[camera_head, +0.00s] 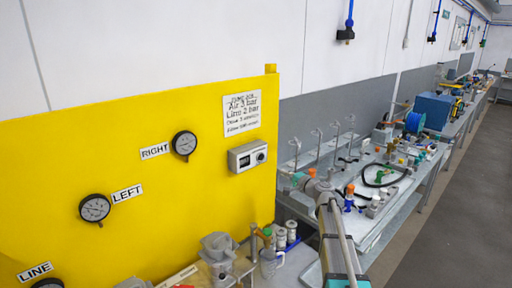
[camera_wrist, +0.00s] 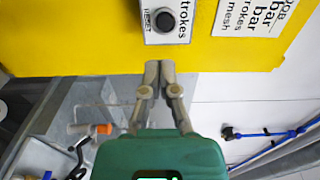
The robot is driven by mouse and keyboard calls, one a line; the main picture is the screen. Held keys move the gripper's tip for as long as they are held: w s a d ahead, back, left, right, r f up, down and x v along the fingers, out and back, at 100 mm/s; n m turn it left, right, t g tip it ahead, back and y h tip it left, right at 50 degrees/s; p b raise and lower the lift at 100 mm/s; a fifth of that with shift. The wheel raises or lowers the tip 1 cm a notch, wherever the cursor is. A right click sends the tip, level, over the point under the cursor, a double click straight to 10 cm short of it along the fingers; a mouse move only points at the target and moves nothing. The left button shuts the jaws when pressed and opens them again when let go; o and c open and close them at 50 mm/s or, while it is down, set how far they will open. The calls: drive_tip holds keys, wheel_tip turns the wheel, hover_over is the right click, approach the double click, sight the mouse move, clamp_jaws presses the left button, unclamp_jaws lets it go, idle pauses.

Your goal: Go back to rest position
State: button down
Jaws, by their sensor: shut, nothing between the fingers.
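My gripper (camera_wrist: 160,68) shows in the wrist view with its two fingers together and nothing between them. Its fingertips appear just below the grey counter box (camera_wrist: 166,36), which has a black button labelled RESET. Contact with the box cannot be told. In the head view my arm rises from the lower right, and the counter box (camera_head: 247,156) is on the yellow panel (camera_head: 140,225), left of the arm's end. The fingertips are too small to make out there.
Gauges marked RIGHT (camera_head: 184,145) and LEFT (camera_head: 95,208) are on the panel. A cluttered workbench (camera_head: 365,238) with hoses and fittings lies beside and behind my arm. Pump parts (camera_head: 217,250) stand below the panel. The floor (camera_head: 455,215) at right is clear.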

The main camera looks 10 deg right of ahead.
drive_tip(key=s+a+f+n+g+h+b, duration=0.1)
drive_tip(key=s+a+f+n+g+b, duration=0.1)
drive_tip(key=s+a+f+n+g, duration=0.45)
drive_tip(key=s+a+f+n+g+h+b, duration=0.1)
drive_tip(key=s+a+f+g+b, duration=0.15)
drive_tip(key=s+f, duration=0.65)
drive_tip(key=s+d+f+n+g+h+b, duration=0.1)
drive_tip(key=s+f+g+h, duration=0.1)
drive_tip(key=s, duration=0.4)
drive_tip(key=s+d+f+n+g+h+b, duration=0.1)
drive_tip(key=s+d+f+g+h, duration=0.1)
drive_tip(key=s+f, duration=0.3)
drive_tip(key=s+d+f+n+g+h+b, duration=0.1)
drive_tip(key=s+d+f+h, duration=0.1)
drive_tip(key=s, duration=0.6)
drive_tip(key=shift+s+f+g+h, duration=0.4)
drive_tip(key=shift+f+h, duration=0.5)
drive_tip(key=shift+h, duration=0.3)
